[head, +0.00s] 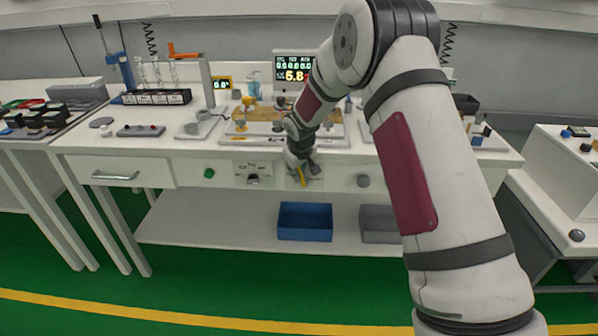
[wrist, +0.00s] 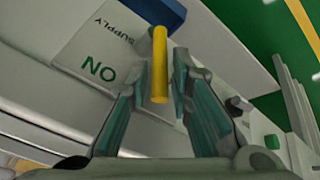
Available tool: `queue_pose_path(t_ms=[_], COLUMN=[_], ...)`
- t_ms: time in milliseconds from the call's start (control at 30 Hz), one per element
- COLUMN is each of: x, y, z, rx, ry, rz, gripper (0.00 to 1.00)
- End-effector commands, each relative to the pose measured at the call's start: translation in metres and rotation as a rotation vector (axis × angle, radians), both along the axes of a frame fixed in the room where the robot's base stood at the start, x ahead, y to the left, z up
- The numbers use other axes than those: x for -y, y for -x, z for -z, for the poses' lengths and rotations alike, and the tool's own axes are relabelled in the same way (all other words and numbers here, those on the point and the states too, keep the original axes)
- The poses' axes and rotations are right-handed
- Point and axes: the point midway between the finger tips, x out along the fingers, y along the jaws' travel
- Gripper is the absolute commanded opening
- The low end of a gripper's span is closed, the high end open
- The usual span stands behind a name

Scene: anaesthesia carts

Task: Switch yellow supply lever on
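The yellow supply lever (wrist: 159,62) shows in the wrist view as a straight rod between my two fingertips. It also shows in the head view (head: 302,177) just below my gripper (head: 305,166), at the bench front. My gripper (wrist: 160,66) is open around the lever, with narrow gaps on both sides. The light plate (wrist: 92,48) beside the lever reads SUPPLY and ON in the wrist view. My gripper hides much of the plate in the head view, and the lever's base is not clear.
Left of the lever, the bench front has another switch plate (head: 253,175) and a green knob (head: 209,173). A grey knob (head: 363,181) is to the right. A blue bin (head: 305,222) and a grey bin (head: 380,224) stand on the lower shelf. The green floor in front is clear.

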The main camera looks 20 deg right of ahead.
Motion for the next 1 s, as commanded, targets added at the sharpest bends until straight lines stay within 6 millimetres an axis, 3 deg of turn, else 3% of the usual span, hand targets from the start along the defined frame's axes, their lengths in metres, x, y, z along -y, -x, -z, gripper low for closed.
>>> queue_pose_path(t_ms=[67, 133, 167, 467, 1000], x=[0.000, 0.000, 0.000, 0.002, 0.016], y=[0.000, 0.000, 0.000, 0.001, 0.006], z=[0.000, 0.000, 0.000, 0.000, -0.001], rx=[0.000, 0.000, 0.000, 0.003, 0.074], ry=[0.000, 0.000, 0.000, -0.011, -0.239], rz=[0.000, 0.000, 0.000, 0.001, 0.002], gripper=[0.18, 0.02, 0.00, 0.00, 0.00])
